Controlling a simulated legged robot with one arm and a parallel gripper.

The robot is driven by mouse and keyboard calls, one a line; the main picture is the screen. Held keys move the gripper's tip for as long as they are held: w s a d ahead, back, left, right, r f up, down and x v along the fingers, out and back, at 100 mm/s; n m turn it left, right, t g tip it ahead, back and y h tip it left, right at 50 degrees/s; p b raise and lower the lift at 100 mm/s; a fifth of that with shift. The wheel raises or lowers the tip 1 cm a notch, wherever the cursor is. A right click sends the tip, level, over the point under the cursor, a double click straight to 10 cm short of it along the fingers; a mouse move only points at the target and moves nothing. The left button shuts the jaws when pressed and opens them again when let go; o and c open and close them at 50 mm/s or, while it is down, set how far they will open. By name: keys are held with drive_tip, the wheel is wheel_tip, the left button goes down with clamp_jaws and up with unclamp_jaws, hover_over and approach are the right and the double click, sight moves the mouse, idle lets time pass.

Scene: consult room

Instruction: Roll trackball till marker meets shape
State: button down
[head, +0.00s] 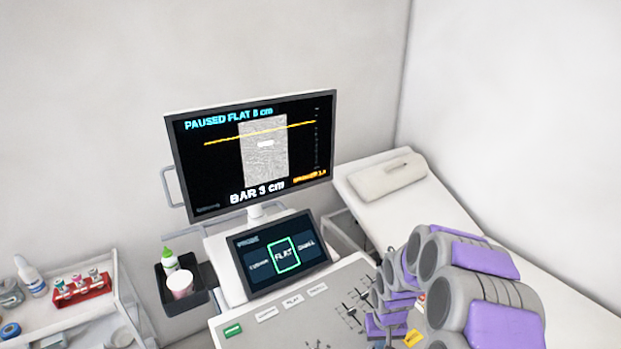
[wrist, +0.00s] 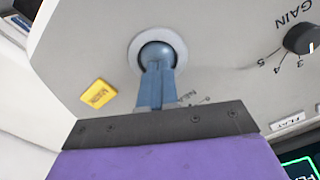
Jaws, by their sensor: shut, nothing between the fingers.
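The trackball (wrist: 157,54) is a blue-grey ball in a pale ring on the console panel, seen in the wrist view. My gripper (wrist: 156,70) is shut and empty, its blue fingertips over the ball's lower part; I cannot tell if they touch it. In the head view the ball and fingertips are hidden. The monitor (head: 190,170) reads "PAUSED FLAT 8 cm" and "BAR 3 cm". A yellow line, apparently the marker (head: 220,141), crosses the grey scan image. The shape, a short white bar (head: 265,143), lies below the line, apart from it. Small orange text at lower right is unclear.
A yellow key (wrist: 98,94) sits left of the trackball, and a black GAIN knob (wrist: 301,39) to its right. A touchscreen (head: 280,255) has FLAT outlined in green. Sliders (head: 356,300) stand on the panel. A dark side tray (head: 183,287) holds a bottle and cup.

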drive_tip(key=shift+s+d, duration=0.35)
drive_tip(key=shift+s, duration=0.15)
drive_tip(key=shift+r, duration=0.1)
idle(0.5)
drive_tip(key=shift+r+p, duration=0.95)
drive_tip(key=shift+r, duration=1.5)
